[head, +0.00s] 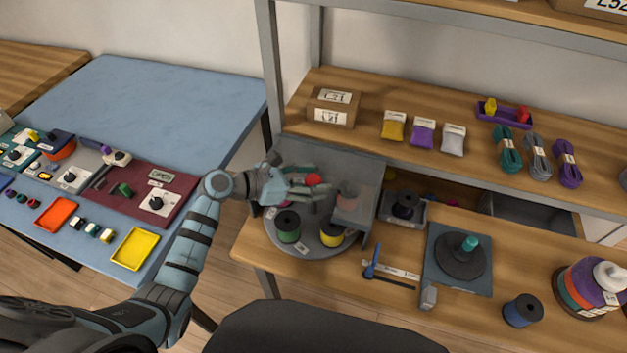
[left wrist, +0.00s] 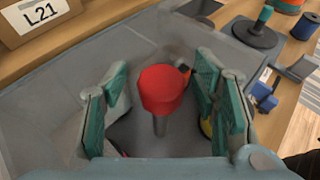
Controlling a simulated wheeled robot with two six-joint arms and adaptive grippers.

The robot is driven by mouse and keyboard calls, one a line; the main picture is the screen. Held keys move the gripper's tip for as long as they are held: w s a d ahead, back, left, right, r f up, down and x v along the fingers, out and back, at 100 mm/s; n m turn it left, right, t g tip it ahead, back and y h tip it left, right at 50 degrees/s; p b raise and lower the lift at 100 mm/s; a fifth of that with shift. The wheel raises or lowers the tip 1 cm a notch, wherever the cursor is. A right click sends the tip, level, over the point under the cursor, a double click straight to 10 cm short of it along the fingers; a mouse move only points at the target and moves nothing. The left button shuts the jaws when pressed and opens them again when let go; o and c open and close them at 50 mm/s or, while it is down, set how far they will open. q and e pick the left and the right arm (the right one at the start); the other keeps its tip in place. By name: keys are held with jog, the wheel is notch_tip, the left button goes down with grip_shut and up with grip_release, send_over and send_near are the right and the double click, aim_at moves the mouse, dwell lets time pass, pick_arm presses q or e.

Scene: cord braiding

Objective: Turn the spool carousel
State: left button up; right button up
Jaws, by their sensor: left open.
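The spool carousel (head: 285,241) is a round grey turntable at the left end of the wooden bench, partly under a grey translucent cover (head: 345,165). A green spool (head: 288,226) and a yellow spool (head: 331,235) stand on its front part. A red knob (head: 313,179) on a grey post rises above it. In the left wrist view the red knob (left wrist: 162,90) stands between my left gripper's open fingers, with gaps on both sides. My left gripper (head: 307,188) reaches in from the left at the knob. The carousel's rear is hidden by the cover and gripper. My right gripper is out of view.
A dark spool (head: 404,205) sits on a grey holder right of the carousel. A blue-handled tool (head: 372,263) lies in front. A box labelled L21 (head: 332,107) stands on the shelf behind. A blue table (head: 150,100) with panels and trays is at left.

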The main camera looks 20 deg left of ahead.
pick_arm(q)
jog(key=shift+w+d+f, duration=0.1)
jog(key=shift+d, duration=0.1)
jog(key=shift+c, duration=0.4)
grip_shut()
